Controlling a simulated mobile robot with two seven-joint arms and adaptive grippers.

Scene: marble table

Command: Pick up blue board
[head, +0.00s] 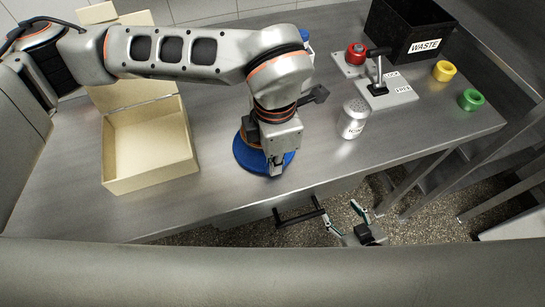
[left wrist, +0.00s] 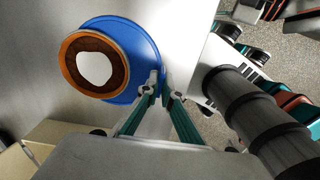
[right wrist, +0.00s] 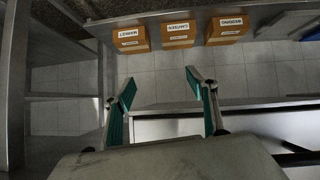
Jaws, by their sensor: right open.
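The round blue board (head: 243,160) lies on the steel table near its front edge, largely hidden by my left arm in the head view. In the left wrist view the blue board (left wrist: 148,45) carries a round orange-rimmed item (left wrist: 68,62) with a brown and white top. My left gripper (head: 275,170) is at the board's rim, its fingertips (left wrist: 161,88) close together. One finger overlaps the blue edge and the other lies just outside; a firm grip cannot be made out. My right gripper (head: 340,211) is open and empty in front of the table, also seen in the right wrist view (right wrist: 160,82).
An open cream box (head: 148,185) stands left of the board. A metal shaker (head: 353,122), a lever device (head: 398,90), a black waste bin (head: 395,32), and yellow (head: 444,71) and green (head: 470,99) rings stand on the right. The right wrist view shows labelled boxes (right wrist: 178,35) on a shelf.

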